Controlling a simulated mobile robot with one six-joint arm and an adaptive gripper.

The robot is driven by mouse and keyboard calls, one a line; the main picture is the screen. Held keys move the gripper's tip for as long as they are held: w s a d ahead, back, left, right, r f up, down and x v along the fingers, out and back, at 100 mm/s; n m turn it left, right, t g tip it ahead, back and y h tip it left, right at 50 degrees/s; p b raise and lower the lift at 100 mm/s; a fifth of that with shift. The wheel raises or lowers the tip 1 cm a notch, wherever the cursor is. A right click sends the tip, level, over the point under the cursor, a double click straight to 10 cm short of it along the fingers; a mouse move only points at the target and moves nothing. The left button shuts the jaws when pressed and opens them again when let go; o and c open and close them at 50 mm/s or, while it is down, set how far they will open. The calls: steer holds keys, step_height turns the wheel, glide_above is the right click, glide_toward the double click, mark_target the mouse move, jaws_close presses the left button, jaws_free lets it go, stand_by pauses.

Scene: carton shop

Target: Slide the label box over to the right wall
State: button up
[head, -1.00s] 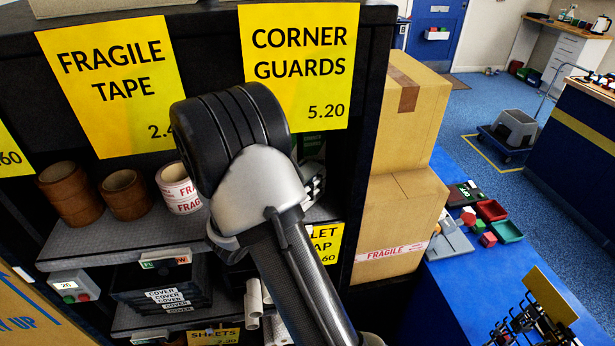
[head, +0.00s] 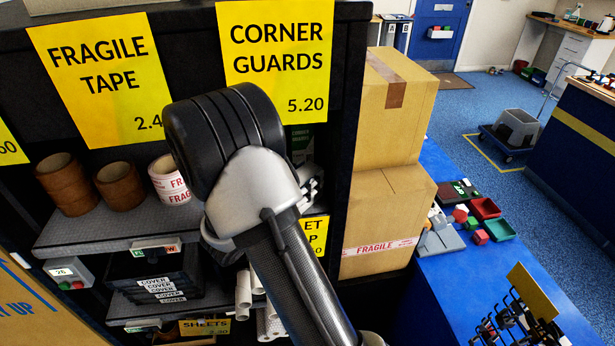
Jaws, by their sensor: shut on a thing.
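My gripper (head: 312,182) is mostly hidden behind my own wrist, at the shelf bay under the CORNER GUARDS sign (head: 278,60). Only a few small grey and black parts show at the wrist's right side. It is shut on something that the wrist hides. I cannot make out the label box as a separate thing. The bay's right wall is the black upright (head: 346,115), a little to the right of my gripper. A dark item with green lettering (head: 302,142) stands deeper in the bay, close to that wall.
Brown tape rolls (head: 64,184) and a red-and-white FRAGILE roll (head: 170,180) stand on the shelf to the left. Below are black trays (head: 150,270) and white tubes (head: 243,292). Stacked cartons (head: 388,215) stand beyond the upright, beside a blue table (head: 500,285).

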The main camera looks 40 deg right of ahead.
steer(key=shift+w, duration=0.1)
steer(key=o, duration=1.4)
steer(key=shift+o, duration=0.2)
steer(key=shift+a, duration=0.1)
steer(key=s+a, duration=0.1)
steer(key=a, duration=1)
steer(key=shift+s+a, duration=0.4)
